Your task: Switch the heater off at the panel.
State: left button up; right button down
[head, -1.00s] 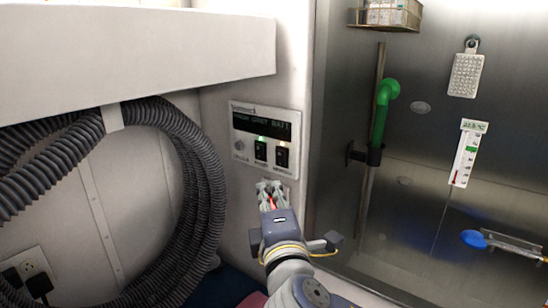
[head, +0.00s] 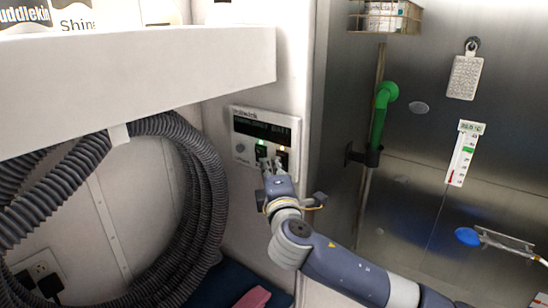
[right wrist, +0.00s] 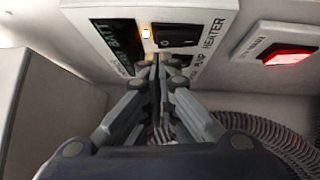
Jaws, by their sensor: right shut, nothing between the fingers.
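The control panel (head: 247,158) is on the white wall, with a dark display (head: 266,129) above two black rocker switches. A green light glows above the left switch (head: 261,152) and an amber light above the right one (head: 283,161). In the right wrist view, the rocker marked HEATER (right wrist: 178,38) has a lit amber lamp (right wrist: 146,33) beside it. My right gripper (head: 271,166) is shut and empty, its tips at the switches. In its wrist view the tips (right wrist: 150,66) are just below the heater rocker, hiding part of the PUMP switch; contact is unclear. My left gripper is out of view.
A coiled grey hose (head: 205,190) hangs left of the panel, under a white shelf (head: 140,65). A steel wall with a green handle (head: 382,110) and thermometer (head: 463,153) is at right. A red-lit switch (right wrist: 289,55) shows in the wrist view.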

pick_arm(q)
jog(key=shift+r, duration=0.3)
pick_arm(e)
jog(key=shift+w+d, duration=0.35)
jog(key=shift+w, duration=0.05)
jog(key=shift+w+d+r, duration=0.25)
jog(key=shift+w, duration=0.05)
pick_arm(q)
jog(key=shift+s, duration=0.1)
